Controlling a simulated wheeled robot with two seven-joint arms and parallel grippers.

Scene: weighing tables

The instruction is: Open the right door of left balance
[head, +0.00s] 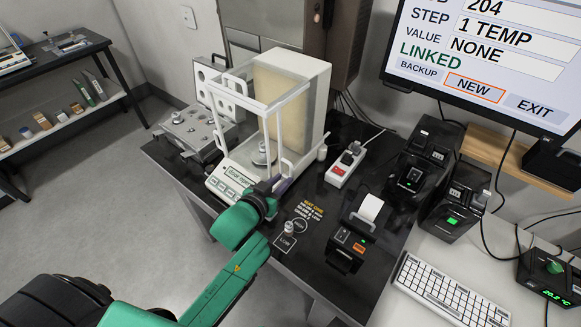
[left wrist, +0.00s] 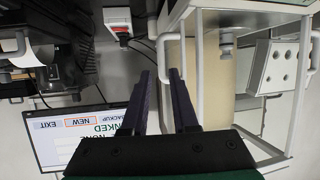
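The balance (head: 318,85) has a white frame, a clear draft shield and a small metal pan (head: 262,156) inside. Its front display seems to read "Door open", though the text is small. A white handle (head: 286,164) is on the right door, whose exact position I cannot tell. My left gripper (head: 284,184) is at this handle, low on the balance's right side. In the left wrist view, the dark fingers of my left gripper (left wrist: 160,72) are apart, with the slim white handle (left wrist: 163,62) appearing between them. My right gripper is not in view.
A power strip (head: 345,165) and a small white cylinder (head: 322,152) are right of the balance. A small weight (head: 290,228) and a label printer (head: 352,240) stand nearer the front. A grey device (head: 188,130) is on the left, and a monitor (head: 485,55) hangs at upper right.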

